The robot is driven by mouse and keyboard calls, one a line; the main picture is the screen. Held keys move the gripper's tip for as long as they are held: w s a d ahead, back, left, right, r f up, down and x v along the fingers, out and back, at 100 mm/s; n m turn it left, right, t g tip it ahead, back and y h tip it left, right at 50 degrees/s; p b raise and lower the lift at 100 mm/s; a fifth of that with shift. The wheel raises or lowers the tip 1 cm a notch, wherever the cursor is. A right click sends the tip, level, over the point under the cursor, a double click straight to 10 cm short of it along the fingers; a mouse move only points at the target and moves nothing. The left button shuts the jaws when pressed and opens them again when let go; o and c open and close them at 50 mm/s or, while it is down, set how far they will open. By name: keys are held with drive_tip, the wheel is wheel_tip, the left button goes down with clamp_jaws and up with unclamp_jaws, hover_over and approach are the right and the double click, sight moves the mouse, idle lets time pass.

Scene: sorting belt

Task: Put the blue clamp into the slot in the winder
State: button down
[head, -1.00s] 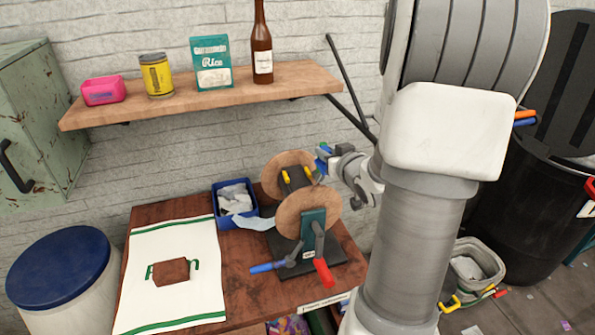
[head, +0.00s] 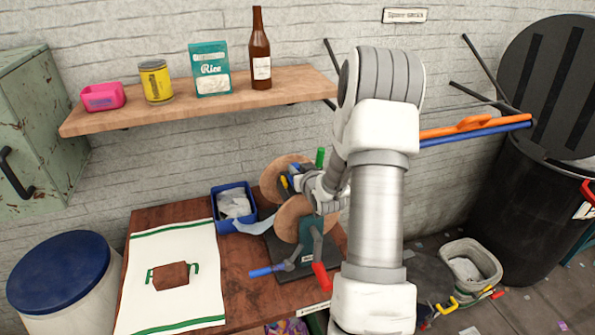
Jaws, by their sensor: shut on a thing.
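The winder (head: 293,220) stands on the table, with two round wooden discs, a dark base and a teal front plate. My gripper (head: 297,177) is at the winder's upper right, by the gap between the discs. It is shut on the blue clamp, of which only a small blue bit (head: 295,167) shows; my wrist hides the rest. A green upright piece (head: 320,157) shows just above my wrist; I cannot tell what it belongs to. A yellow part (head: 284,182) shows between the discs. The slot is hidden, and I cannot tell whether the clamp touches it.
A blue bin (head: 233,220) with pale cloth stands left of the winder. Red (head: 321,278) and blue (head: 262,271) handles stick out at its front. A white towel (head: 185,245) with a brown block lies further left. A wooden shelf (head: 200,99) with goods hangs above.

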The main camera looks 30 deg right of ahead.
drive_tip(key=shift+f, duration=0.65)
drive_tip(key=shift+f, duration=0.25)
drive_tip(key=c, duration=0.7)
unclamp_jaws()
drive_tip(key=shift+r, duration=0.1)
drive_tip(key=shift+r, duration=0.2)
drive_tip(key=b+v, duration=0.2)
drive_tip(key=v, duration=1)
